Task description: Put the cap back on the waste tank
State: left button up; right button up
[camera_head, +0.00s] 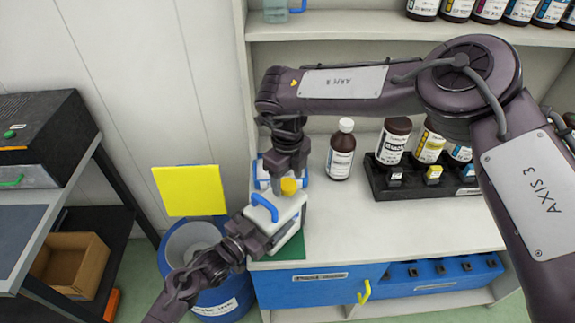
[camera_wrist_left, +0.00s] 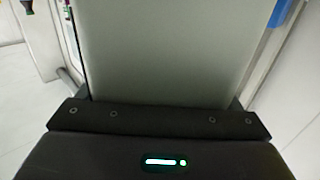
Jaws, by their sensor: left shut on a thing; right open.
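The waste tank (camera_head: 286,222) is a white canister with a blue handle. It stands at the left front of the counter on a green mat (camera_head: 289,250). A yellow cap (camera_head: 288,186) shows at the top of the tank, below my right gripper; I cannot tell whether it is seated. My right gripper (camera_head: 289,178) is open, pointing down close to the cap. My left gripper (camera_head: 262,238) is shut on the tank's left side. In the left wrist view the pale tank wall (camera_wrist_left: 175,50) fills the middle.
Another blue-handled container (camera_head: 262,172) stands behind the tank. A brown bottle with a white cap (camera_head: 341,150) and a black rack (camera_head: 410,185) of ink bottles stand to the right. A blue bin (camera_head: 225,300) with a yellow lid (camera_head: 190,190) stands at the left. The counter's front right is clear.

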jog(key=shift+f, duration=0.75)
jog(key=c, duration=1)
jog(key=m, duration=1.8)
jog(key=o, duration=1.2)
jog(key=shift+c, duration=0.2)
